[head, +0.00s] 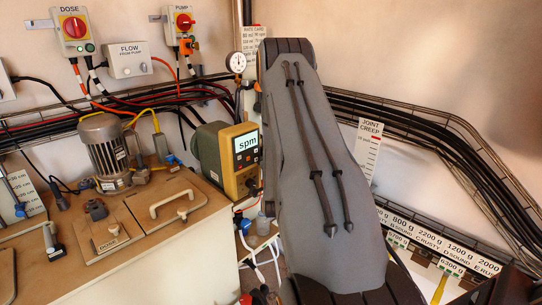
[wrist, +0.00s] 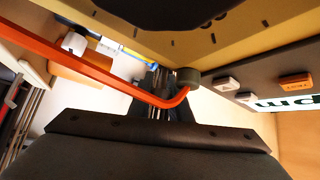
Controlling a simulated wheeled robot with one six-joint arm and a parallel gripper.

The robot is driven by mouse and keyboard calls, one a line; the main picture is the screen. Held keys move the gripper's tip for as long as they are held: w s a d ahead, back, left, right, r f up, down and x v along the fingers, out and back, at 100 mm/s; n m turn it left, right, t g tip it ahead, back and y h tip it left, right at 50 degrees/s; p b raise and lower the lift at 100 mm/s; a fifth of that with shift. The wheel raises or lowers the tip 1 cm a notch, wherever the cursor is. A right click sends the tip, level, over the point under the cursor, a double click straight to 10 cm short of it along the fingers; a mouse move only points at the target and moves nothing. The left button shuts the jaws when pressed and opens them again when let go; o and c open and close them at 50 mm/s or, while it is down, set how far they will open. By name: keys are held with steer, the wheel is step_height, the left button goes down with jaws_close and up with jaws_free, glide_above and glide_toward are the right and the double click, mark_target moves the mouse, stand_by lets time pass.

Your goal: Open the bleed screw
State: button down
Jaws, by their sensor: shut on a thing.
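The pump (head: 227,155) has a yellow face and an "spm" display, and stands at the bench's right end. Its yellow housing (wrist: 262,22) fills the top of the wrist view. A bent orange-red bar (wrist: 95,72) runs from the left edge to a dark round knob (wrist: 188,77) at the housing's lower edge. My gripper (wrist: 165,108) has its dark fingers at the bar, close to its bend, and is shut. The contact is partly hidden. I cannot clearly make out the bleed screw. In the head view my arm hides the gripper.
The bench (head: 180,240) carries a motor (head: 107,150) and a lid with a white handle (head: 172,203). A pressure gauge (head: 236,62) is on the wall behind. A small bottle (head: 263,224) stands below the pump, beside my arm. Cable trays line the walls.

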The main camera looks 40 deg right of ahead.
steer(key=n+t+y+b, duration=0.1)
steer(key=n+t+b, duration=0.1)
steer(key=b, duration=0.3)
steer(key=n+t+y+b, duration=0.2)
steer(key=n+b, duration=0.3)
steer(key=b, duration=0.1)
steer(key=a+n+t+y+b, duration=0.1)
steer(key=n+t+b, duration=0.2)
steer(key=b, duration=0.2)
steer(key=shift+a+r+n+b, duration=0.1)
steer(key=shift+r+n+b, duration=0.25)
steer(key=shift+n+b, duration=0.05)
steer(key=shift+s+a+r+n+t+y+b, duration=0.1)
steer(key=shift+n+t+y+b, duration=0.25)
steer(key=shift+y+b, duration=0.2)
steer(key=shift+a+r+n+t+y+b, duration=0.1)
steer(key=shift+n+t+y+b, duration=0.15)
steer(key=shift+n+y+b, duration=0.3)
steer(key=c, duration=1.7)
jaws_free()
steer(key=shift+d+h, duration=0.1)
steer(key=shift+h, duration=0.2)
steer(key=shift+o, duration=0.2)
steer(key=shift+r, duration=0.1)
steer(key=m+g+h+p, duration=0.1)
steer(key=m+p, duration=0.1)
steer(key=p, duration=0.1)
steer(key=shift+r+p, duration=0.2)
steer(key=shift+p, duration=0.2)
